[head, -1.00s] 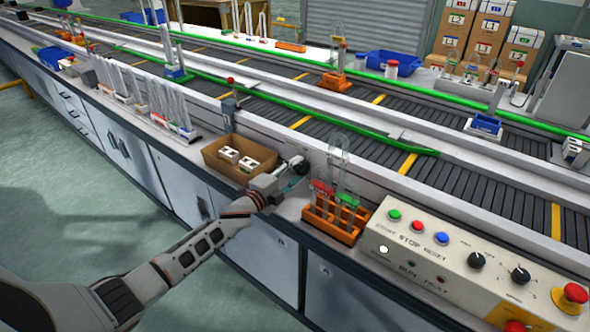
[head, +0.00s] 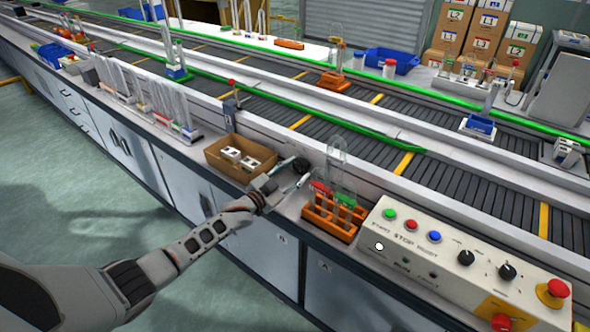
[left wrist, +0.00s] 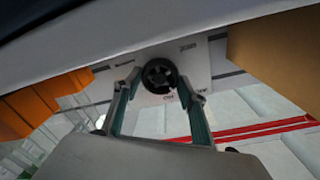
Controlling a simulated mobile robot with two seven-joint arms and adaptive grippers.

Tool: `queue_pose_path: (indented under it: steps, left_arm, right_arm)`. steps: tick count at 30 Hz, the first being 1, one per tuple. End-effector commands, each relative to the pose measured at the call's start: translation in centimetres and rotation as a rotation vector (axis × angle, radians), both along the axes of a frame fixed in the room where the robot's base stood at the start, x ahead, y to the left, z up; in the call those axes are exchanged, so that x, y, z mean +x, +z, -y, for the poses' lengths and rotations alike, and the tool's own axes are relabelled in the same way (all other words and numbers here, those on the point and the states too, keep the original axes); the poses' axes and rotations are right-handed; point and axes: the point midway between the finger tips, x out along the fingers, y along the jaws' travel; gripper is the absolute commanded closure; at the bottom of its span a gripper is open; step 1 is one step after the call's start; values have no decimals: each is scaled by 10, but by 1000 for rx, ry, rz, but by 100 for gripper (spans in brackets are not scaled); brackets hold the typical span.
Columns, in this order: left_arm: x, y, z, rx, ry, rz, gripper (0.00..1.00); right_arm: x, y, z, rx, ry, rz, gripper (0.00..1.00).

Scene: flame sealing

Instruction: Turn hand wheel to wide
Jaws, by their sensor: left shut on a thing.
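The hand wheel (head: 301,165) is a small black wheel on the conveyor's front side, between the cardboard tray and the orange rack. The wheel's pointer position cannot be told. My right gripper is not in view.
The cardboard tray (head: 218,165) with white blocks stands close left of my gripper. The orange rack (head: 330,226) with glass tubes stands close right. The control panel (head: 452,283) with buttons is farther right. A green rail (head: 345,128) runs along the conveyor behind.

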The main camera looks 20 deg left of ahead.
Motion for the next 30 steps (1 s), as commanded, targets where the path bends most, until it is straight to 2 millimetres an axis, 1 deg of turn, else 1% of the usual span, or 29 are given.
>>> queue_pose_path:
  steps: [8, 30]
  left_arm:
    - [1, 2, -1, -245, 1, -87, 80]
    - [1, -1, -1, -906, 0, -327, 80]
  right_arm:
    - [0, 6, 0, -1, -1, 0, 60]
    - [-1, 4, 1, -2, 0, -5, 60]
